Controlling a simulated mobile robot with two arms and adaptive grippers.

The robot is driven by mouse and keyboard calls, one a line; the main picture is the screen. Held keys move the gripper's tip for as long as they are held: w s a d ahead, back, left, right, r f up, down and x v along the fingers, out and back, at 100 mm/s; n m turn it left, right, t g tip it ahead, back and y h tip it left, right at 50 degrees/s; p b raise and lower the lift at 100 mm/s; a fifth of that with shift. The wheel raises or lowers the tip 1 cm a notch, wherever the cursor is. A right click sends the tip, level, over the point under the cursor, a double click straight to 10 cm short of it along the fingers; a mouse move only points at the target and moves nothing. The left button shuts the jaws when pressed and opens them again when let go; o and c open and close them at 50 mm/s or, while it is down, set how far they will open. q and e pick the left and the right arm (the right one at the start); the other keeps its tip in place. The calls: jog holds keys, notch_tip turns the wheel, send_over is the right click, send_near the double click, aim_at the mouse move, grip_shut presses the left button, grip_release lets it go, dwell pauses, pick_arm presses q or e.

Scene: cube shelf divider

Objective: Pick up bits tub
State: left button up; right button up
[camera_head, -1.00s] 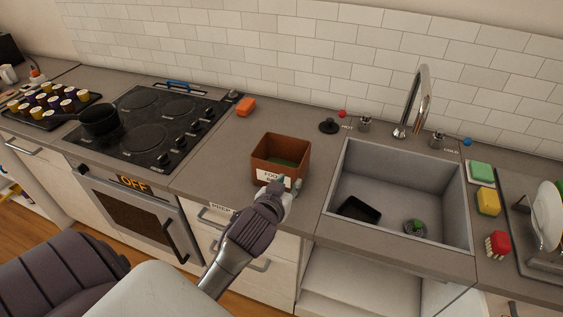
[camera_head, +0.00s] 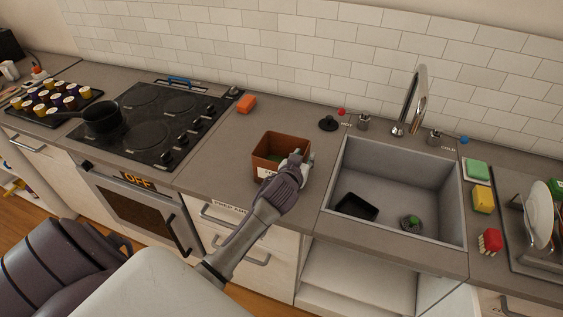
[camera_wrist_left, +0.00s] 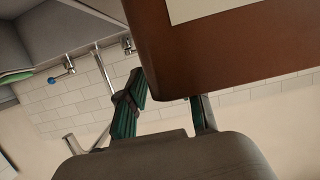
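The bits tub (camera_head: 268,146) is an open reddish-brown box with a white label on its front. My left gripper (camera_head: 298,160) is at the tub's right front corner and hides part of the label. In the left wrist view, the tub (camera_wrist_left: 230,65) fills the upper right. The two teal-padded fingers of the left gripper (camera_wrist_left: 168,98) are apart near its corner, and the tub partly hides one finger. I cannot tell whether they touch it. My right gripper is not in view.
The sink (camera_head: 400,185) lies right of the tub, with a black container (camera_head: 356,207) inside and a tall faucet (camera_head: 411,100) behind. The stove (camera_head: 150,122) is to the left. The counter left of the tub is clear.

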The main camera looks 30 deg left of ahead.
pick_arm(q)
jog(key=shift+x, duration=0.95)
jog(key=shift+s, duration=0.1)
grip_shut()
jog(key=shift+r, duration=0.1)
